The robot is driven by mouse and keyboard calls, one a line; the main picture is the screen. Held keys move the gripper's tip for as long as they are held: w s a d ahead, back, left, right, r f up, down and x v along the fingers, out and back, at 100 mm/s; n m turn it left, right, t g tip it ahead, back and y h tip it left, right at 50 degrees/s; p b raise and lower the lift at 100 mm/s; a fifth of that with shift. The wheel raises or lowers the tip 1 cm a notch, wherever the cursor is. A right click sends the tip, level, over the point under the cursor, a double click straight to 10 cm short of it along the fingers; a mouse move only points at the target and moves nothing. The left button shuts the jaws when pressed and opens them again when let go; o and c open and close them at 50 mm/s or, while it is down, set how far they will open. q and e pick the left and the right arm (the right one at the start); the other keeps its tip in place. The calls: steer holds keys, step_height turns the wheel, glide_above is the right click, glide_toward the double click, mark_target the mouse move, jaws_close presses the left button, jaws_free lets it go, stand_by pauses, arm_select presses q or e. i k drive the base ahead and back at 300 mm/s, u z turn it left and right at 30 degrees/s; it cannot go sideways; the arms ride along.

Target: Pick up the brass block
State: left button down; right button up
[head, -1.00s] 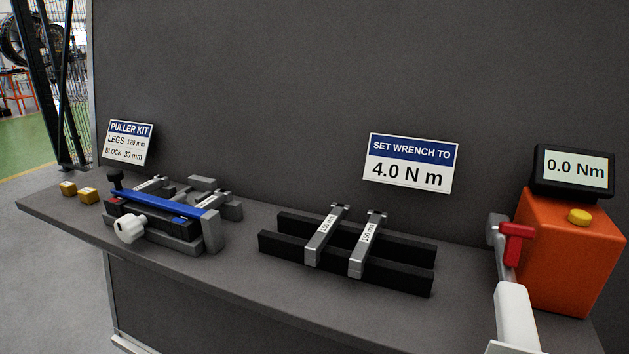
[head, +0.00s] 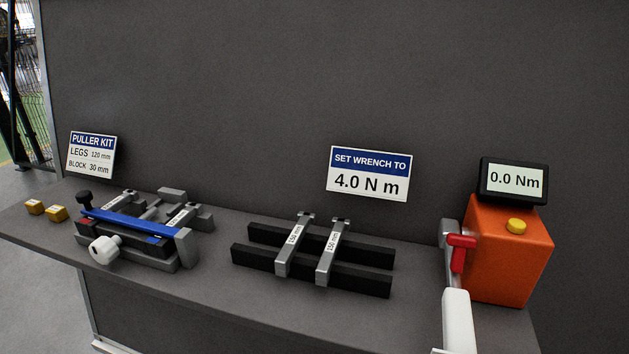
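Two small brass blocks sit at the far left end of the grey shelf in the head view. One brass block (head: 34,207) is nearer the left edge, and the other brass block (head: 57,213) is just to its right, close to the puller kit. Each has a small pale label on top, too small to read.
Two labelled grey legs (head: 294,246) rest across black rails (head: 365,280). Shelf (head: 190,290) front is clear.

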mark_target(56, 214)
steer(key=u, duration=0.35)
steer(key=k, duration=0.45)
steer(key=u, duration=1.65)
steer(key=i, duration=1.25)
steer(key=z, duration=0.75)
steer(key=i, duration=0.4)
steer(key=z, duration=0.25)
